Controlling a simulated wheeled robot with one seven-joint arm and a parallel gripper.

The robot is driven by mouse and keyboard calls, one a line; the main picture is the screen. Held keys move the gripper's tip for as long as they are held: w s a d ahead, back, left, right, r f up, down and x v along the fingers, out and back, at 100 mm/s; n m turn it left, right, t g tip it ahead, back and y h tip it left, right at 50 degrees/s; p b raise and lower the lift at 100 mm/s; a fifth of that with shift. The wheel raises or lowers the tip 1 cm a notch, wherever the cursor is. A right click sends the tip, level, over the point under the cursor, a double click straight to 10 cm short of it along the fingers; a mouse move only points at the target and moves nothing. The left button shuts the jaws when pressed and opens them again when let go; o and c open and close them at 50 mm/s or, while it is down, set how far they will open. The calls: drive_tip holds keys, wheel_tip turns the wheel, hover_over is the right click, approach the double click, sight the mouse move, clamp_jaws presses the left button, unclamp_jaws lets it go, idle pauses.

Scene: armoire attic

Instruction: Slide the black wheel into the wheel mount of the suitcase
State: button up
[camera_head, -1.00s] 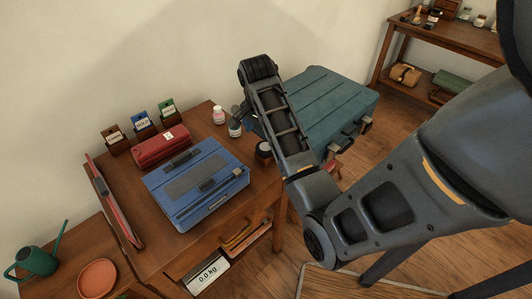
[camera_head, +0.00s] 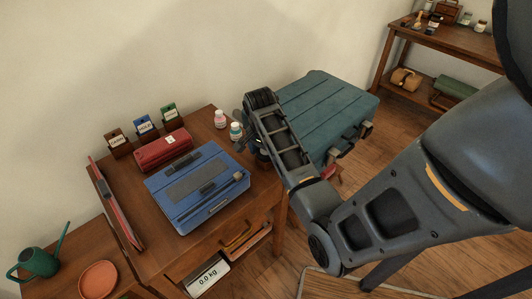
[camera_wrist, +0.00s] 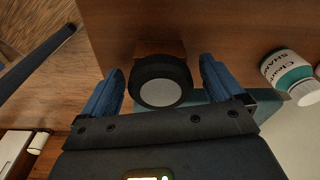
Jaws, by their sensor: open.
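The black wheel (camera_wrist: 160,83), with a pale grey hub, shows in the wrist view at the table's edge, in front of a small brown block (camera_wrist: 155,49). My gripper (camera_wrist: 161,68) is open, with one blue finger on each side of the wheel; I cannot tell whether they touch it. In the head view my forearm largely hides the gripper and the wheel. The teal suitcase (camera_head: 328,105) stands right of the table, behind my arm. Dark fittings show on its front side; I cannot make out which part is the wheel mount.
The wooden table (camera_head: 262,200) holds a blue case (camera_head: 200,187), a red case (camera_head: 161,151) and labelled boxes (camera_head: 144,127). A pink bottle (camera_head: 220,119) and a shampoo bottle (camera_head: 236,132) stand near my gripper. A shelf (camera_head: 455,50) stands at the back right.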

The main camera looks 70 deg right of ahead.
drive_tip(key=c, duration=1.1)
